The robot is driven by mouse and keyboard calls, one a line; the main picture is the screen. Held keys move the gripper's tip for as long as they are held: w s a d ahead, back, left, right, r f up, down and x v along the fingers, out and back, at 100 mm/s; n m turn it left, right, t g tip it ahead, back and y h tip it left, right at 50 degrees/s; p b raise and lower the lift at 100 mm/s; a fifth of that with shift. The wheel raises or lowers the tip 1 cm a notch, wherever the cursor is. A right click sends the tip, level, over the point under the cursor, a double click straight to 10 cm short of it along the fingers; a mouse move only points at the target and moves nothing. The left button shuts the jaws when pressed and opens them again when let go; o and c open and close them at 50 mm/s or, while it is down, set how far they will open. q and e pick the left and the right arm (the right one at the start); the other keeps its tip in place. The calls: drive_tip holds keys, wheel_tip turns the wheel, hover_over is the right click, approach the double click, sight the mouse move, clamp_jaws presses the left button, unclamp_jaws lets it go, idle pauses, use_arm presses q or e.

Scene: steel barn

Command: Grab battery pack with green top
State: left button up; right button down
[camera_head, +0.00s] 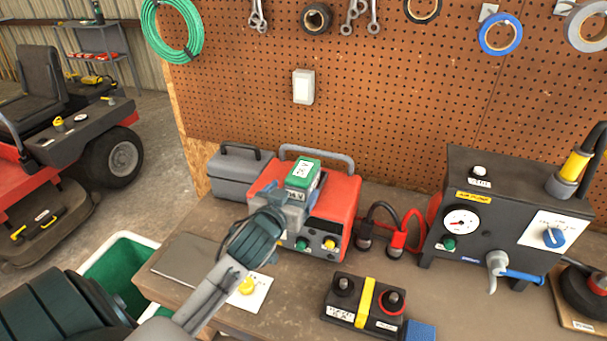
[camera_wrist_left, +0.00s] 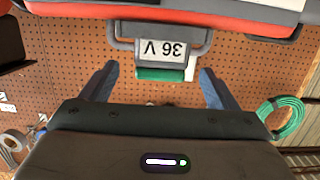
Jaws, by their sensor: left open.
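The battery pack with a green top (camera_head: 304,171) sits in the red charger unit (camera_head: 341,205) on the workbench. In the left wrist view its 36 V label (camera_wrist_left: 160,49) shows upside down above the green part (camera_wrist_left: 160,74). My left gripper (camera_head: 291,194) is open in front of the battery pack. In the left wrist view the fingers of the left gripper (camera_wrist_left: 158,70) stand one on each side of the pack, with a visible gap at both sides. The gripper and wrist hide part of the charger's front. My right gripper is not in view.
A grey toolbox (camera_head: 235,170) stands left of the charger. Black and red cable clamps (camera_head: 398,238) lie to its right, before a black gauge box (camera_head: 490,215). A black battery with a yellow strap (camera_head: 364,303) stands at the bench front. A pegboard (camera_head: 390,100) rises behind.

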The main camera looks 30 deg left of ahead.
sight(300, 180)
use_arm(q)
drive_tip(key=shift+w, duration=0.35)
drive_tip(key=shift+w+a+f, duration=0.15)
drive_tip(key=shift+w, duration=0.25)
drive_tip(key=p+x, duration=0.3)
drive_tip(key=x, duration=0.1)
drive_tip(key=shift+w+a, duration=0.15)
drive_tip(key=shift+w, duration=0.1)
drive_tip(key=shift+w+f, duration=0.1)
drive_tip(key=shift+w, duration=0.2)
drive_tip(key=shift+c, duration=0.2)
drive_tip(key=c, duration=1.4)
drive_tip(key=shift+c, duration=1.1)
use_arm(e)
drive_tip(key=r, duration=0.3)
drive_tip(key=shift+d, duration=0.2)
